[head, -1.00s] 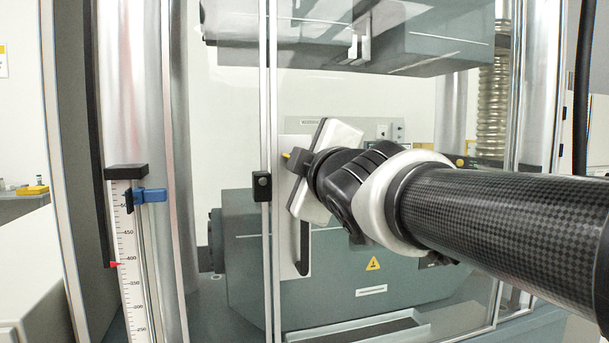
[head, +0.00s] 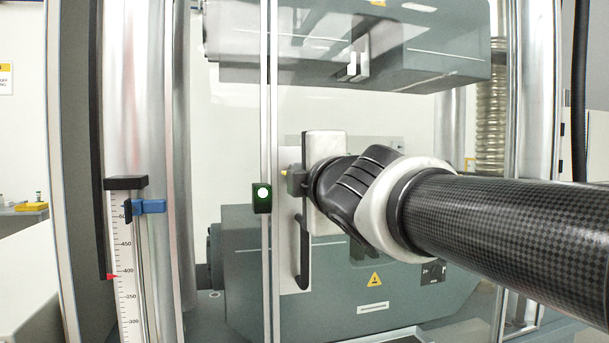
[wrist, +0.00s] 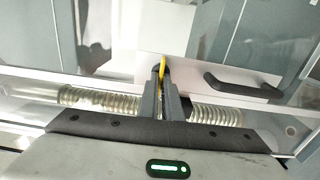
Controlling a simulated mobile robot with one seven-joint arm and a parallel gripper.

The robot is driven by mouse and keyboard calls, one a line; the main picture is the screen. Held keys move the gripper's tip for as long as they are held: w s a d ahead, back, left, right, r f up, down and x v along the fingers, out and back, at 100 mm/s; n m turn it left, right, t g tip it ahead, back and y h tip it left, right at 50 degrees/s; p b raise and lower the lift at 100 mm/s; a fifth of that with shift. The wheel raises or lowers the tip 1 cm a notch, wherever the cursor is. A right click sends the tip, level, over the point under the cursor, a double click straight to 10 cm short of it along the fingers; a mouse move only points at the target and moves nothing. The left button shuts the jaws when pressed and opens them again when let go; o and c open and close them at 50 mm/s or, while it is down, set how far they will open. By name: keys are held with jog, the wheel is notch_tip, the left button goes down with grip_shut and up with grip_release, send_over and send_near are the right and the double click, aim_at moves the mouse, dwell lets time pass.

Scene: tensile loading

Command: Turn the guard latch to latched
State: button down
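The guard latch shows as a thin yellow lever (wrist: 162,66) between my fingertips in the wrist view. In the head view only its small yellow tip (head: 284,173) shows, left of my fingers; the rest is hidden by my gripper. My gripper (head: 296,181) is at the pale plate on the clear guard door, its palm upright. In the wrist view my gripper's fingers (wrist: 161,78) are nearly together with the yellow lever between them. A small black block (head: 262,198) on the door frame, left of the latch, shows a lit white spot with a green edge.
A black door handle (head: 303,260) hangs just below my gripper and also shows in the wrist view (wrist: 240,88). Grey machine blocks stand behind the clear guard. A scale with a blue clamp (head: 149,206) stands at the left.

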jog(key=c, duration=2)
grip_release()
jog(key=p+v, duration=0.4)
jog(key=v, duration=1.3)
jog(key=shift+s+r, duration=0.1)
jog(key=shift+s, duration=0.1)
